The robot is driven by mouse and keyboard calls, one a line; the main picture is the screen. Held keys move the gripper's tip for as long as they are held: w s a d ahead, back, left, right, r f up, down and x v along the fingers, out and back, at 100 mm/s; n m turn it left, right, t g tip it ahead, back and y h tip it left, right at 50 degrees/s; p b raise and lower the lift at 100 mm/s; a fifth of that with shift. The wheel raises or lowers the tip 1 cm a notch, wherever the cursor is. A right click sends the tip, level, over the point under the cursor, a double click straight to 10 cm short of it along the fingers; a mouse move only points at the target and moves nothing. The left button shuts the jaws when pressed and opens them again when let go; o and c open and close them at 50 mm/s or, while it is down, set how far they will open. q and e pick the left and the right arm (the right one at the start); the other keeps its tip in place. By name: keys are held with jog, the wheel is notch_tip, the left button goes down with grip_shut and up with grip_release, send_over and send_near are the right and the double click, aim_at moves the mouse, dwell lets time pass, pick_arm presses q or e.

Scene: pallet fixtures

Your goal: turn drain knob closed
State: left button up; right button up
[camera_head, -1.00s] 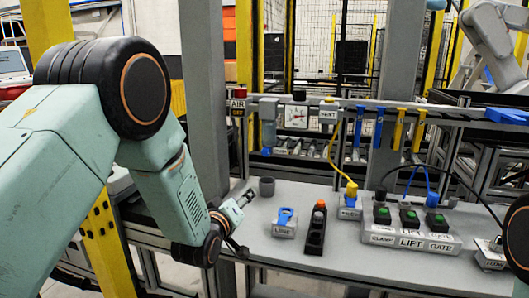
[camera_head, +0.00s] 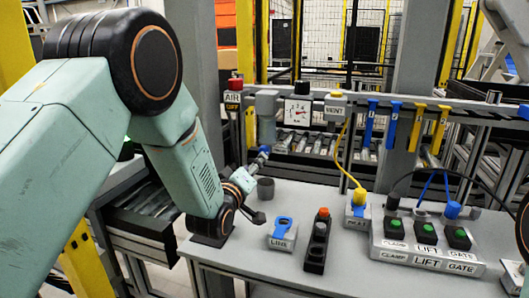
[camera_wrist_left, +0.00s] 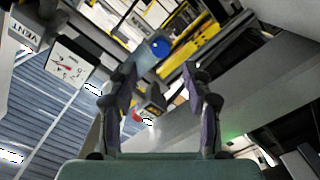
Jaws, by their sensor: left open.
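The drain knob is a small blue knob (camera_head: 264,150) under a grey air unit (camera_head: 267,118) left of the gauge in the head view. In the left wrist view the blue knob (camera_wrist_left: 159,45) faces the camera, beyond and between the two fingers. My left gripper (camera_head: 258,182) is open, its upper finger close below the knob in the head view; I cannot tell there whether they touch. The wrist view shows the fingers (camera_wrist_left: 163,82) apart with nothing between the pads. My right gripper is out of view.
A white gauge (camera_head: 298,112), a red AIR knob (camera_head: 235,85) and a yellow VENT fitting (camera_head: 336,97) sit along the rail. A button box (camera_head: 425,245) is at right.

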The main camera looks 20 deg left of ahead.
aim_at(264, 150)
pick_arm(q)
jog(key=w, duration=0.7)
jog(key=shift+w+r, duration=0.15)
jog(key=shift+r, duration=0.05)
jog(key=shift+w+f, duration=0.3)
jog(key=shift+c, duration=1.4)
jog(key=shift+s+r, duration=0.2)
jog(key=c, duration=0.4)
grip_shut()
